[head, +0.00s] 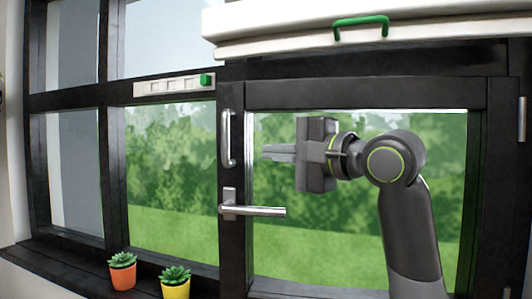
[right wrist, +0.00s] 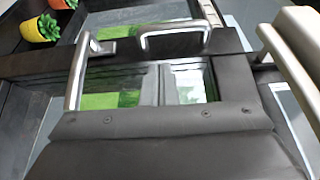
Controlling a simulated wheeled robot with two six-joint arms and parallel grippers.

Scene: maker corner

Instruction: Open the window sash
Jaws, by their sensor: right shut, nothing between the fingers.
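The window sash (head: 365,94) is a dark-framed pane on the right of the head view and looks shut in its frame. A silver lever handle (head: 255,211) lies horizontal at its left edge, pointing right. A silver vertical pull bar (head: 227,138) is above the lever. The lever (right wrist: 77,75) and pull bar (right wrist: 172,30) also show in the right wrist view. My right gripper (head: 268,152) is shut and empty in front of the pane, pointing left, above the lever and right of the pull bar. I see no contact. My left gripper is out of view.
A white box with a green handle (head: 361,22) overhangs the sash top. A pale strip with a green block (head: 205,80) is on the crossbar. Orange (head: 122,275) and yellow (head: 175,288) potted plants stand on the sill at lower left. A silver hinge (head: 522,119) is at the right edge.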

